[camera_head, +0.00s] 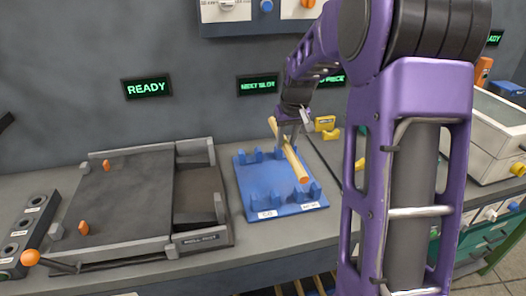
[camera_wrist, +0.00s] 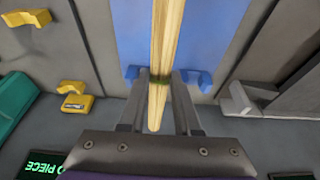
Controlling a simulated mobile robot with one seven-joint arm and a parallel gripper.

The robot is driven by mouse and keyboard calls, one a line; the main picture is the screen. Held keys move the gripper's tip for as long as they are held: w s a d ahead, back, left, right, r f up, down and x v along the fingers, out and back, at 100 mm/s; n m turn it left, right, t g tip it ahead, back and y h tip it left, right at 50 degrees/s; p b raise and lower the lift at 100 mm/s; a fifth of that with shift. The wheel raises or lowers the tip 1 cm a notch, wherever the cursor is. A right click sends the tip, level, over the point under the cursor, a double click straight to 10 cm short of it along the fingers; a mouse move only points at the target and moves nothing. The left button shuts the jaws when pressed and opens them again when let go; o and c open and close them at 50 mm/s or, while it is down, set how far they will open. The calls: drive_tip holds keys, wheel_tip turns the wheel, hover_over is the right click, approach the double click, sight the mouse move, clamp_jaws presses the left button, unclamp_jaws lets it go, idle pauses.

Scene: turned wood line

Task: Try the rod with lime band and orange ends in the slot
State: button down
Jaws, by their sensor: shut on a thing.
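My gripper (camera_head: 289,130) is shut on a pale wooden rod (camera_head: 291,155) with an orange near end. In the wrist view the rod (camera_wrist: 166,35) runs lengthwise between the two fingers (camera_wrist: 160,78), and a dark lime-green band shows at the grip. The rod is over the blue cradle (camera_head: 258,183), which has upright notched posts at its front and back. I cannot tell whether the rod touches the posts. The cradle also shows in the wrist view (camera_wrist: 203,45). A grey fixture (camera_head: 130,195) with a dark open channel (camera_head: 197,188) at its right stands left of the cradle.
Yellow pieces (camera_head: 325,123) lie behind and right of the cradle. A green READY sign (camera_head: 147,88) is on the wall. A pale machine (camera_head: 492,130) stands at right.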

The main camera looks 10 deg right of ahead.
drive_tip(key=shift+s+d+f+b, duration=0.1)
drive_tip(key=shift+d+f+b, duration=0.5)
drive_tip(key=shift+f+b, duration=0.4)
drive_tip(key=shift+d+f+b, duration=0.6)
drive_tip(key=shift+f+b, duration=0.05)
drive_tip(key=shift+f, duration=0.5)
drive_tip(key=shift+s+d+f+b, duration=0.1)
drive_tip(key=shift+d+f+b, duration=0.5)
drive_tip(key=shift+f+b, duration=0.4)
drive_tip(key=shift+f, duration=0.1)
drive_tip(key=c, duration=0.5)
unclamp_jaws()
